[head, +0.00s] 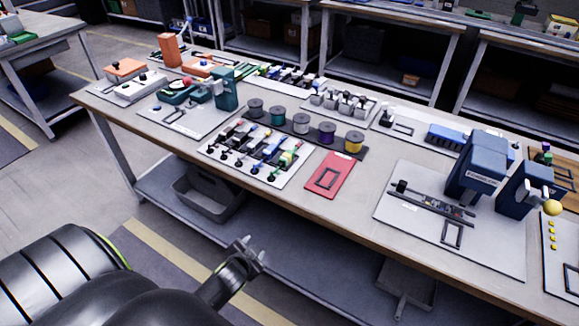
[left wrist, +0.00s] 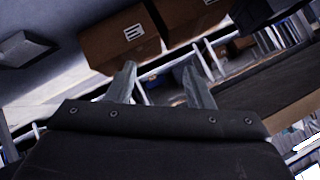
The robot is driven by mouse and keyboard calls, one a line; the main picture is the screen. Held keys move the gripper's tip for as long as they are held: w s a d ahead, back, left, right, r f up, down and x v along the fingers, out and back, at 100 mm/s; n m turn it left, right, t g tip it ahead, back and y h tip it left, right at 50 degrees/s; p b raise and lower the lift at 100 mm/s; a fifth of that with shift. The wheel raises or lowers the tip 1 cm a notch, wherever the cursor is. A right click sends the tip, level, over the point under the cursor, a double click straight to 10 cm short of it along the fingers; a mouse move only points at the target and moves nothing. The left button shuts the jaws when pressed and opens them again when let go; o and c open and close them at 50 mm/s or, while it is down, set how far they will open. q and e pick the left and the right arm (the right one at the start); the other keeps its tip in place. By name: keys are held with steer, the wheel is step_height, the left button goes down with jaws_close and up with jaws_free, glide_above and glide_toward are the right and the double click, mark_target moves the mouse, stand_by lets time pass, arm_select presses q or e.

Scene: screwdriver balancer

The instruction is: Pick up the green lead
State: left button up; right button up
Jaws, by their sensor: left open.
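A white board (head: 212,150) lies near the front edge of the workbench and carries several short leads with black ends and coloured parts. A small green piece (head: 287,158) at the board's right side looks like the green lead, but it is too small to be sure. My left gripper (head: 247,252) is open and empty in front of the bench, apart from the board and nearer to me. In the left wrist view its two fingers (left wrist: 162,80) stand apart with nothing between them. My right gripper is not in view.
A row of wire spools (head: 301,123) stands behind the board. A red mat (head: 327,176) lies to its right, and a blue machine (head: 476,168) stands further right. The bench's front edge (head: 330,228) and lower shelf (head: 300,262) lie beyond my gripper.

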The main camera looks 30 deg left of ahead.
arm_select(q)
steer(key=w+d+r+m+t+b, duration=0.25)
steer(key=w+r+t, duration=0.25)
steer(key=r, duration=0.8)
steer(key=w+d+r+m+t+b, duration=0.1)
steer(key=w+r+m+t+b, duration=0.3)
steer(key=r, duration=0.9)
steer(key=w+d+r+m+g+h, duration=0.1)
steer(key=w+d+r+m+h, duration=0.3)
steer(key=m+h, duration=0.5)
steer(key=w+d+r+m+h, duration=0.2)
steer(key=d+r+m+h, duration=0.45)
steer(key=m+h, duration=0.2)
steer(key=m+g+y+b, duration=0.5)
steer(key=m+g+y, duration=0.3)
steer(key=g+y, duration=0.55)
glide_above(289, 152)
steer(key=s, duration=0.3)
step_height(289, 152, down, 11)
steer(key=shift+w+r, duration=0.15)
steer(key=shift+x, duration=3.15)
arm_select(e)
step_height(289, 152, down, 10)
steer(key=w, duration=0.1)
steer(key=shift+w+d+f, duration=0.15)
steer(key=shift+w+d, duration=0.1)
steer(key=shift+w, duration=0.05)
